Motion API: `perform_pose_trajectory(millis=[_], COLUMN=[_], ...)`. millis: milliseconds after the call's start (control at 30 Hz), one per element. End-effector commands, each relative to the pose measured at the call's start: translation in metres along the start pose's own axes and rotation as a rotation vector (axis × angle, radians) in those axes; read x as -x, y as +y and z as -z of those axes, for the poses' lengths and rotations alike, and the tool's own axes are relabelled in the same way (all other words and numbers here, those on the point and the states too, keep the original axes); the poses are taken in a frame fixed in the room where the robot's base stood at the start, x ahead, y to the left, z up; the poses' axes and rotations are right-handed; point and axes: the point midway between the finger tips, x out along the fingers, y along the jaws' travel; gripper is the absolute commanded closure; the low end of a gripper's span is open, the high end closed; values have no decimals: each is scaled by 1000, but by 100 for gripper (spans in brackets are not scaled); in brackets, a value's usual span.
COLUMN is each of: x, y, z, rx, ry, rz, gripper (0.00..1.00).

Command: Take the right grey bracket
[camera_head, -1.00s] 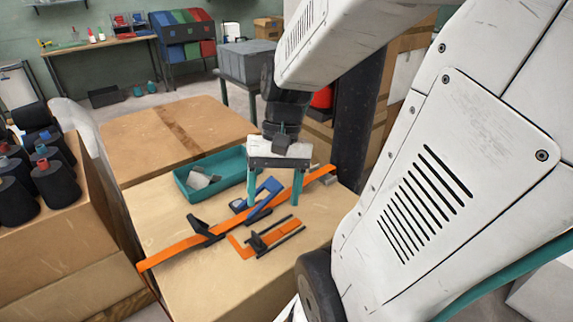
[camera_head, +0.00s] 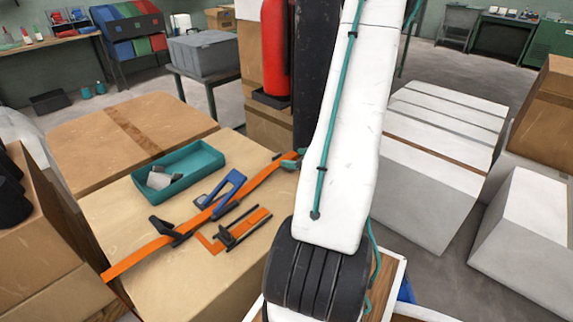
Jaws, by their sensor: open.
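The teal tray (camera_head: 208,163) lies on the cardboard box top, left of my arm. A grey bracket-like piece (camera_head: 160,179) rests inside it; its outline is too small to tell exactly. My gripper (camera_head: 291,160) is mostly hidden behind my white arm. Only small teal parts, which look like its fingertips, show low at the far right end of the orange strap, and the jaws are open. The small grey piece seen earlier by that strap end is hidden now, so I cannot tell whether the fingers touch it.
An orange strap (camera_head: 140,257) with a black buckle crosses the box top (camera_head: 130,215). A blue clamp-like tool (camera_head: 226,190) and an orange-and-black tool (camera_head: 238,228) lie near it. A red cylinder (camera_head: 274,50) and dark post stand behind. White boxes (camera_head: 430,165) stand at right.

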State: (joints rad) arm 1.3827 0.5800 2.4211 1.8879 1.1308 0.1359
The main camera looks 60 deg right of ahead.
Motion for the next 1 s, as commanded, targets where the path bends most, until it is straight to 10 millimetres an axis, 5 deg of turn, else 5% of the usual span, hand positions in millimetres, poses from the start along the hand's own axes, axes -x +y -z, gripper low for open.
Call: perform_pose_trajectory(millis=[600, 900, 1000], x=[-73, -78, -78], y=[-4, -4, -4], z=[-1, -1, -1], rx=[-13, -14, -14], ry=[0, 1, 1], rz=[10, 11, 11], gripper=[33, 33, 61])
